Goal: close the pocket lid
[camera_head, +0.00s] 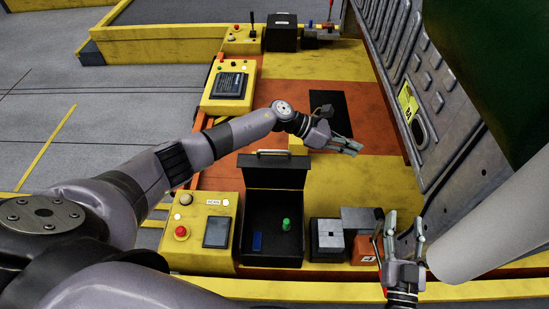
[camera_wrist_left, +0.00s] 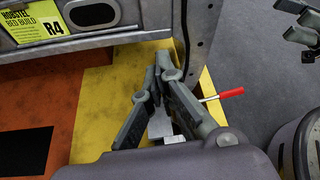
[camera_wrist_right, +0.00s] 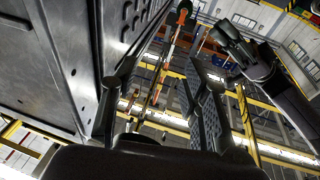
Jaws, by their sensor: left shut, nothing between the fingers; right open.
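The black pocket (camera_head: 262,248) is an open box at the front of the yellow and orange bed. Its lid (camera_head: 274,174) stands raised along the back, with a metal handle (camera_head: 272,153) on its top edge. A green cylinder (camera_head: 286,225) and a blue block (camera_head: 257,241) are inside. My left gripper (camera_head: 350,146) is shut and empty, to the right of the lid and apart from it. It also shows shut in the left wrist view (camera_wrist_left: 160,68). My right gripper (camera_head: 403,222) is open and empty, pointing up at the right; its spread fingers show in the right wrist view (camera_wrist_right: 160,80).
A yellow control panel (camera_head: 210,238) with a red button is left of the pocket. A grey-topped block (camera_head: 327,236) and an orange box (camera_head: 364,249) are to its right. A grey metal wall (camera_head: 425,110) rises along the right. A red-handled lever (camera_wrist_left: 231,93) shows in the left wrist view.

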